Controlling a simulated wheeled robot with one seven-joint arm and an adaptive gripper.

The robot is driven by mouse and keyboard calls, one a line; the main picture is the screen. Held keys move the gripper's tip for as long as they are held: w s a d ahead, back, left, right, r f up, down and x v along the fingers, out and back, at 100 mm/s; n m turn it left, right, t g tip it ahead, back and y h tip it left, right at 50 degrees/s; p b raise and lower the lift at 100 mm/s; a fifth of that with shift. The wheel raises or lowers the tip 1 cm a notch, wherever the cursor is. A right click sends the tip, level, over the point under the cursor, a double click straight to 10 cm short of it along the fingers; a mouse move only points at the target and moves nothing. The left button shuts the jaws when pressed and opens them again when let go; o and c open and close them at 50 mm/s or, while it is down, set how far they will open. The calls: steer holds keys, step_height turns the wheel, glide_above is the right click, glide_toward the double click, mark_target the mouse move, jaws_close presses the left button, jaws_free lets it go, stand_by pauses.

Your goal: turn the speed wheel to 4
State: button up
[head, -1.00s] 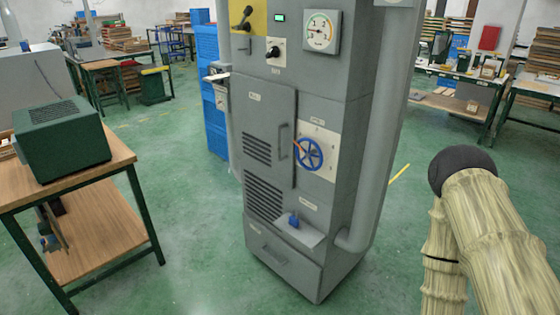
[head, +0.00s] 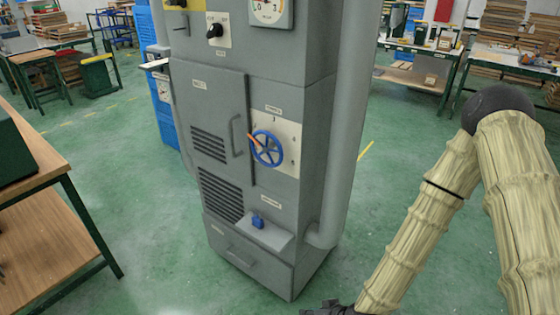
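The speed wheel (head: 267,148) is a blue spoked handwheel on a pale dial plate (head: 289,128) on the front of the grey cabinet. Its orange pointer (head: 254,139) points to the upper left. Small marks stand around the wheel; one above it looks like a 3, and the others are too small to read surely. My gripper (head: 332,309) shows only as a dark piece at the bottom edge, below and apart from the wheel. Its fingers are mostly cut off, so I cannot tell whether it is open.
The cabinet door handle (head: 236,135) stands just left of the wheel. A blue knob (head: 257,221) sits on a ledge below. A thick grey pipe (head: 341,130) runs down the cabinet's right side. A wooden bench (head: 45,155) is at left. Green floor is clear around the cabinet.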

steer(key=w+a+r+n+t+y, duration=0.1)
steer(key=w+a+r+t+y, duration=0.15)
steer(key=w+r, duration=0.6)
steer(key=n+t+y+b, duration=0.3)
steer(key=t, duration=0.5)
glide_toward(280, 159)
steer(key=shift+g+h, duration=0.25)
steer(key=x, duration=0.3)
steer(key=p+x, duration=0.1)
steer(key=x, duration=0.6)
steer(key=shift+w+r, duration=0.35)
jaws_close()
